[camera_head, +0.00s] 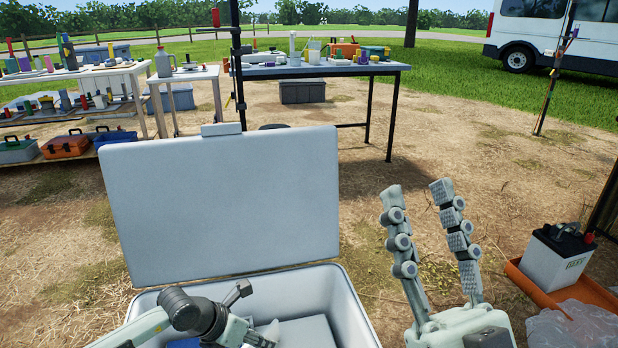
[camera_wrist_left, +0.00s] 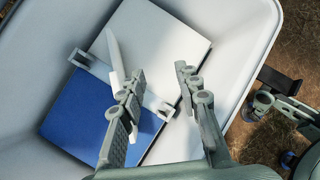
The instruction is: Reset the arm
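My right gripper (camera_head: 417,192) points up on the right in the head view. Its two fingers are apart with nothing between them. My left gripper (camera_wrist_left: 160,72) is over the inside of an open white cooler (camera_head: 357,318) in the left wrist view. Its fingers are apart and I see nothing held between them. In the head view the left arm reaches into the cooler and its fingers are mostly hidden. Below the left fingers lie a blue panel (camera_wrist_left: 75,115), a white panel (camera_wrist_left: 165,38) and a thin white upright piece (camera_wrist_left: 114,50), partly behind one finger.
The cooler's lid (camera_head: 225,205) stands open behind the left arm. A battery (camera_head: 556,258) sits in an orange tray (camera_head: 530,288) at right, beside clear plastic bags (camera_head: 575,328). Tables with equipment (camera_head: 320,70) stand farther back. Straw-covered ground between is mostly clear.

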